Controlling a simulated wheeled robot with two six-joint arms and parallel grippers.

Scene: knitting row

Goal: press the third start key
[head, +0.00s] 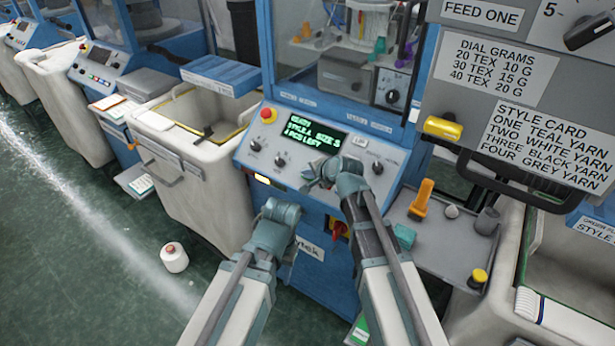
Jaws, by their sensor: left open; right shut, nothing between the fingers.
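The display text seems to read ready, style A, size S, 4 pcs left. My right gripper (322,172) is shut and empty, over the panel's lower middle just below the display; it hides part of the panel, and I cannot tell whether it touches. My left gripper (280,211) is open and lower, in front of the machine's front face. I cannot make out which key is the third start key.
A red and yellow switch (339,228) sits on the machine front beside my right arm. A grey side tray (446,236) holds small items. White bins (205,200) stand left; more machines (105,65) stand beyond. A white cone (174,257) stands on the floor.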

